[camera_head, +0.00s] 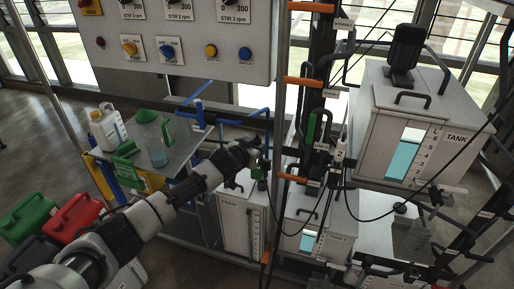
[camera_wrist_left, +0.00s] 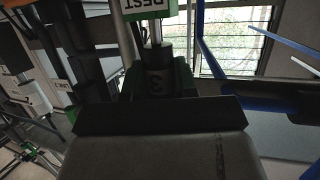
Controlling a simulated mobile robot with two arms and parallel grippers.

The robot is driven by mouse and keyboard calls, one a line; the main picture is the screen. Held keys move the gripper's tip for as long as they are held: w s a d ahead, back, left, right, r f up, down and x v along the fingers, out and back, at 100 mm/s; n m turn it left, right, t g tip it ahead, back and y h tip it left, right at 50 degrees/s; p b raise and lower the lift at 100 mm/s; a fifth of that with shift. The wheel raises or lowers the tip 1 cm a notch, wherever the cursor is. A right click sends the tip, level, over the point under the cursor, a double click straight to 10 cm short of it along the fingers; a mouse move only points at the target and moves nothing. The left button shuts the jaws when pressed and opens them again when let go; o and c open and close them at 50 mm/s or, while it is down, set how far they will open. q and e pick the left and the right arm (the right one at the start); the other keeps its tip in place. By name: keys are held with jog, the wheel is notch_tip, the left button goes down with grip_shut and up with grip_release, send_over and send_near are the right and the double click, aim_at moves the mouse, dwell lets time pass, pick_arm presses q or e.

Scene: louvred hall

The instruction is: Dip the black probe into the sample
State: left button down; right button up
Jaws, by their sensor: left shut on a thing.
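My left gripper (camera_head: 257,163) reaches in from the left to the rail beside the frame, above the white feed tank. The probe's lower end is hidden. My right gripper is not in view.
Green and red cans (camera_head: 75,216) stand on the floor at left.

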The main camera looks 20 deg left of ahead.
pick_arm(q)
jog(key=shift+r, duration=0.1)
notch_tip(320, 180, up, 12)
jog(key=p, duration=1.1)
jog(key=shift+r, duration=0.25)
jog(key=shift+f, duration=0.1)
